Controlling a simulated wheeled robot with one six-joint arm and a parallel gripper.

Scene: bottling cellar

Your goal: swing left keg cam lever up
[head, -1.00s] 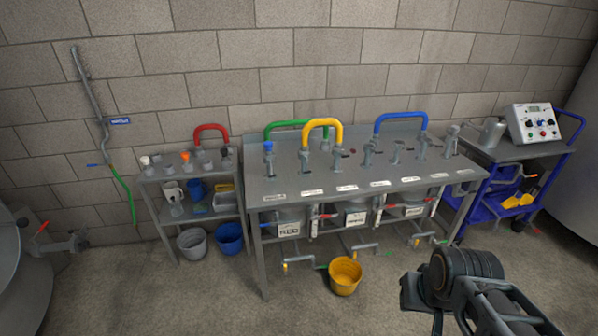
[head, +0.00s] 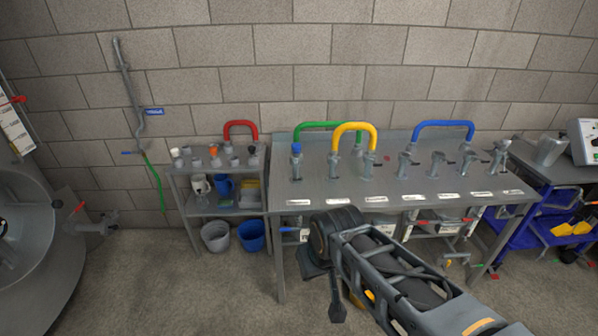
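The left keg sits under the steel bench (head: 340,190). Only an edge of its white label (head: 304,235) and a short blue handle (head: 290,229) show in the head view. My wrist hides the rest of that keg, and I cannot make out its cam lever. My gripper (head: 326,284) hangs in front of the bench's left half, apart from the keg as far as I can see. Its fingers are dark and seen from behind, so their opening is unclear. Further right under the bench, red handles (head: 455,220) show beside the other kegs.
A small shelf with cups (head: 215,208) stands left of the bench, with a grey bucket (head: 215,236) and a blue bucket (head: 251,235) below. A yellow bucket (head: 352,296) is mostly hidden behind my arm. A blue cart (head: 535,230) stands right. Floor at front left is clear.

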